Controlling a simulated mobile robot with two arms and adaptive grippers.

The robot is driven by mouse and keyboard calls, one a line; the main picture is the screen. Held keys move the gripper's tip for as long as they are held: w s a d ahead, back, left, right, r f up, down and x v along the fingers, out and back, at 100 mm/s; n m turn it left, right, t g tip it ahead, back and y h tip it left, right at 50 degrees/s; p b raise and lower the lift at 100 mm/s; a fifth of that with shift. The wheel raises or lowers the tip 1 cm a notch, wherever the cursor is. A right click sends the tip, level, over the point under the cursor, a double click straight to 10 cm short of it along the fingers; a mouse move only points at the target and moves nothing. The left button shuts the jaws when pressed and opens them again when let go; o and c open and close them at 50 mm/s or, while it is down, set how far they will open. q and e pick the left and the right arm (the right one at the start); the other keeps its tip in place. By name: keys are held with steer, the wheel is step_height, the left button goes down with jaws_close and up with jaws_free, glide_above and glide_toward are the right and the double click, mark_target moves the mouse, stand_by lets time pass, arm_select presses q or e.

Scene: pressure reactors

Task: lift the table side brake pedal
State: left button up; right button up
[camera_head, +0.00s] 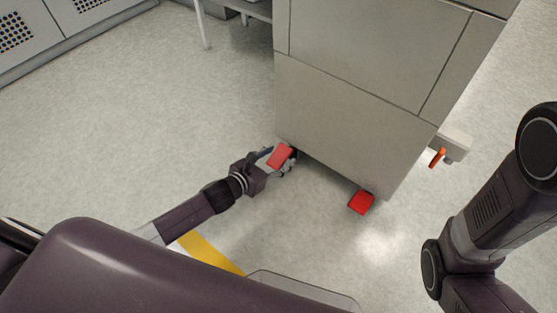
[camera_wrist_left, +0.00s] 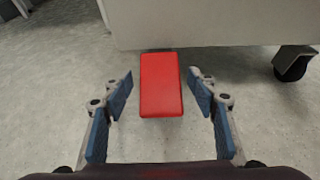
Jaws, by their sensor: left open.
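Two red brake pedals stick out at the foot of the grey cabinet. The left pedal (camera_head: 280,156) is at my left gripper (camera_head: 281,160), near the cabinet's left lower corner. In the left wrist view this pedal (camera_wrist_left: 161,84) is a flat red plate between the spread blue-padded fingers of my left gripper (camera_wrist_left: 166,105), with a gap on each side. The other pedal (camera_head: 361,202) sits near the right lower corner, with no gripper by it. My right arm shows at the right, but its gripper is out of view.
The grey cabinet (camera_head: 350,110) stands on the floor and also fills the top of the left wrist view (camera_wrist_left: 215,22). A caster (camera_wrist_left: 294,63) is under it. An orange handle (camera_head: 437,158) is on its right side. A yellow floor stripe (camera_head: 208,252) lies near my base. The floor left is clear.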

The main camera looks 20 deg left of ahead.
arm_select(q)
steer(key=shift+w+d, duration=0.1)
steer(key=shift+w, duration=0.05)
jaws_close()
stand_by(0.4)
